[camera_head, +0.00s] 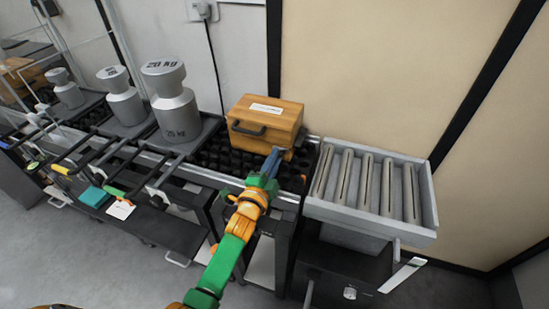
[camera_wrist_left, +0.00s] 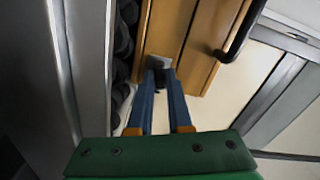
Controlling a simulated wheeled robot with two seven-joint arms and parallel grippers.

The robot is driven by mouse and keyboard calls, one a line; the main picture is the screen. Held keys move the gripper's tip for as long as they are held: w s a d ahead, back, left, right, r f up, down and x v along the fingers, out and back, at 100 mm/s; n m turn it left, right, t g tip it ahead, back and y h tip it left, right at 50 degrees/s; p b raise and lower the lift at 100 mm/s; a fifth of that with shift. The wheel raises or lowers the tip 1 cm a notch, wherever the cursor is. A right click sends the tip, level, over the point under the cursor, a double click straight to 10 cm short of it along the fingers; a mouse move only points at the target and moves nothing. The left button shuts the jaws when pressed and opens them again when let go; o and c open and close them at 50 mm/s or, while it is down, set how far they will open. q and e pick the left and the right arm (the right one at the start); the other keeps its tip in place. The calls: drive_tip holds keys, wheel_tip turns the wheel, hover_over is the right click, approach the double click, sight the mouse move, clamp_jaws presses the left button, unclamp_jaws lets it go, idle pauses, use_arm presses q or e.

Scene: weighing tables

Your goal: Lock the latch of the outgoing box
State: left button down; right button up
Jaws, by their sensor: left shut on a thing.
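The outgoing box (camera_head: 268,115) is an orange-brown wooden case with a white label on its lid and a dark handle (camera_head: 248,129) on its front. It sits on a black roller table. My left gripper (camera_head: 276,153) reaches its lower right side. In the left wrist view, the blue fingers (camera_wrist_left: 161,74) are shut on the small dark latch (camera_wrist_left: 158,76), just below a grey metal plate (camera_wrist_left: 158,62) on the wooden side (camera_wrist_left: 190,45). The fingertips hide part of the latch, and I cannot tell whether it is locked. My right gripper is out of view.
Several grey weights stand left of the box, the nearest (camera_head: 176,105) marked 20 kg. A grey tray with rollers (camera_head: 427,200) stands to the right. The wall is close behind the box. The grey floor (camera_head: 100,270) is open at front left.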

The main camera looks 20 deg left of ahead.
use_arm(q)
drive_tip(key=n+p, duration=0.1)
drive_tip(key=n, duration=0.6)
drive_tip(key=shift+p, duration=0.3)
drive_tip(key=n, duration=0.3)
drive_tip(key=shift+n+p, duration=0.3)
drive_tip(key=shift+n, duration=1.9)
drive_tip(key=c, duration=1.1)
unclamp_jaws()
drive_tip(key=shift+s, duration=0.1)
drive_tip(key=s+p, duration=0.2)
drive_tip(key=s, duration=0.5)
drive_tip(key=shift+a, duration=0.15)
